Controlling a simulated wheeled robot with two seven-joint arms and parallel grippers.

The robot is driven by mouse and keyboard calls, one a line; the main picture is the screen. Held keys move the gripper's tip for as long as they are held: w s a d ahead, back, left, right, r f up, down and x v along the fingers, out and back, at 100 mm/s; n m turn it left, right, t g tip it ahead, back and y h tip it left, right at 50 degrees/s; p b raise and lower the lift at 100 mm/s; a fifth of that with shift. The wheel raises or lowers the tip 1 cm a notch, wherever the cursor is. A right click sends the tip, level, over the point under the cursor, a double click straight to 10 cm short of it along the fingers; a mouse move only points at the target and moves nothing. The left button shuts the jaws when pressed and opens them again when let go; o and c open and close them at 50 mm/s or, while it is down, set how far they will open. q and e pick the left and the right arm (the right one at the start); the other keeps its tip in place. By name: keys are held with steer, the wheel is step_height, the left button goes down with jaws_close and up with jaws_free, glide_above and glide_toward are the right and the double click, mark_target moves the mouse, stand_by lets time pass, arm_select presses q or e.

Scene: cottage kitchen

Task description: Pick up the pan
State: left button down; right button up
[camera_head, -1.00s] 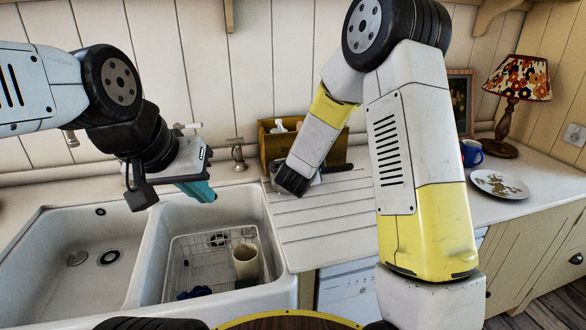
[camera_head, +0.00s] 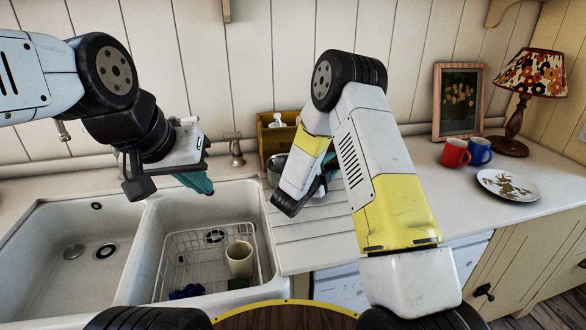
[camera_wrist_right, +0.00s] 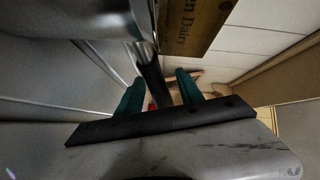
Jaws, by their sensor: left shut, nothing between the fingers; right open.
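The pan (camera_head: 274,172) is a metal pan on the ribbed drainer beside the sink, mostly hidden in the head view behind my right forearm. In the right wrist view its shiny body (camera_wrist_right: 62,22) fills the upper left. Its dark handle (camera_wrist_right: 153,82) runs down between the two teal fingers of my right gripper (camera_wrist_right: 160,95), which are open and apart, one on each side. In the head view my right gripper (camera_head: 326,180) is partly hidden by the forearm. My left gripper (camera_head: 198,184) is shut and empty above the back of the sink.
A yellow-brown wooden box (camera_head: 270,140) stands behind the pan, close to it. A wire rack (camera_head: 180,262) with a cream cup (camera_head: 240,260) sits in the right basin. Red mug (camera_head: 455,154), blue mug (camera_head: 480,150), plate (camera_head: 508,185) and lamp (camera_head: 530,75) stand farther right.

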steer(key=shift+w+d, duration=0.35)
steer(key=shift+w, duration=0.2)
jaws_close()
stand_by(1.0)
